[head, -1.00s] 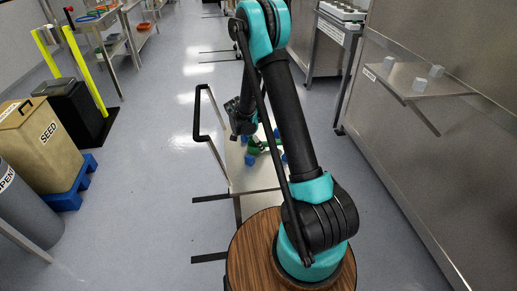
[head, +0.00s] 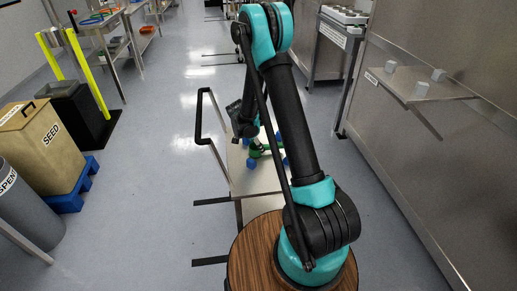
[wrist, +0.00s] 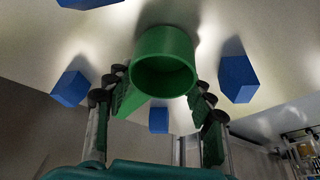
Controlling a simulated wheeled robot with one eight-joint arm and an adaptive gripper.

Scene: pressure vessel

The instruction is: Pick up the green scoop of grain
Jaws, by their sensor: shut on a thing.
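The green scoop (wrist: 163,62) is in the middle of the wrist view, its round cup facing the camera and a tapered green part pointing down-left. No grain can be made out inside it. My gripper (wrist: 160,95) has a finger on each side of the scoop and is shut on it; the exact contact is partly hidden. In the head view, green parts of the scoop (head: 256,149) show on the cart behind my arm, and the fingers are hidden there. I cannot tell whether the scoop is clear of the surface.
Several blue blocks (wrist: 238,78) surround the scoop. The metal cart (head: 258,180) has a black handle (head: 198,118) at its left. A steel wall with a shelf (head: 420,85) stands at the right. The seed bin (head: 42,138) is at the left, with open floor between.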

